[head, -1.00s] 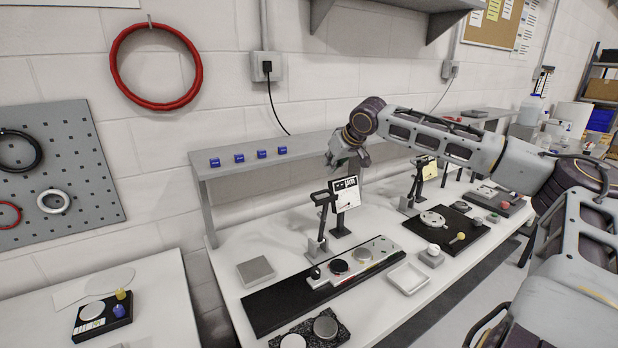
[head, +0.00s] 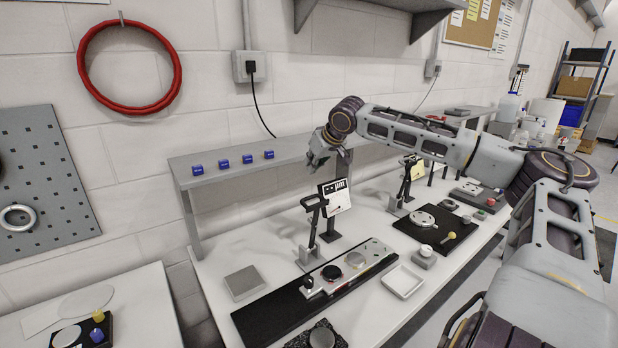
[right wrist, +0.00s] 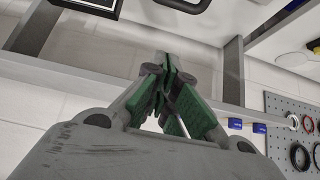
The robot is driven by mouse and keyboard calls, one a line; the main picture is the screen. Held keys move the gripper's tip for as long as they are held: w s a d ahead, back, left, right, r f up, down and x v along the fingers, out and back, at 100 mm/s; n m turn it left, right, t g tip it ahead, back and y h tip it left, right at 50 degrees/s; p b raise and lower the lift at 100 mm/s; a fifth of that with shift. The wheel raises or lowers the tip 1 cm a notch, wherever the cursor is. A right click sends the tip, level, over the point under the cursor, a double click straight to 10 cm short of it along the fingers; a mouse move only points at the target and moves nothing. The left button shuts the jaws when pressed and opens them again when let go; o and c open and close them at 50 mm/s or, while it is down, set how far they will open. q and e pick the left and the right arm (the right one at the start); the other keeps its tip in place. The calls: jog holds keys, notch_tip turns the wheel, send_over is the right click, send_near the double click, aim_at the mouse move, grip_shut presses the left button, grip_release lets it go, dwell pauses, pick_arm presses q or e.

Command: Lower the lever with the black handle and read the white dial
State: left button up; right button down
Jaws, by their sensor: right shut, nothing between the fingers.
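A lever with a black looped handle (head: 313,203) stands upright beside a white display card marked "µm" (head: 338,197). The black handle shows at the top edge of the right wrist view (right wrist: 185,4). A second dark lever (head: 405,183) with a yellow label stands further right. A round, pale dial-like disc (head: 423,219) lies on a black board; I cannot tell whether it is the white dial. My right gripper (head: 314,160), with green finger pads (right wrist: 168,88), is shut and empty. It hangs above the black handle, apart from it. My left gripper is out of view.
A long black base (head: 262,322) carrying discs and a grey plate (head: 245,282) lie on the white table. A grey shelf (head: 220,161) with several blue blocks runs behind. A white tray (head: 403,281) is at right. A red ring (head: 88,72) hangs on the wall.

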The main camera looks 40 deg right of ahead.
jog(key=shift+w+f, duration=0.2)
jog(key=shift+f, duration=0.05)
jog(key=p+x, duration=0.1)
jog(key=x, duration=0.8)
dwell(1.1)
jog(key=shift+s+f, duration=0.15)
jog(key=shift+s+a+f+p, duration=0.1)
jog(key=shift+s+f+p, duration=0.15)
jog(key=shift+s, duration=0.3)
jog(key=shift+s+a+f+p, duration=0.15)
jog(key=shift+s+p, duration=0.1)
jog(key=shift+s, duration=0.25)
jog(key=shift+s+d+f+p, duration=0.1)
jog(key=shift+s+f+p, duration=0.15)
jog(key=shift+s, duration=0.3)
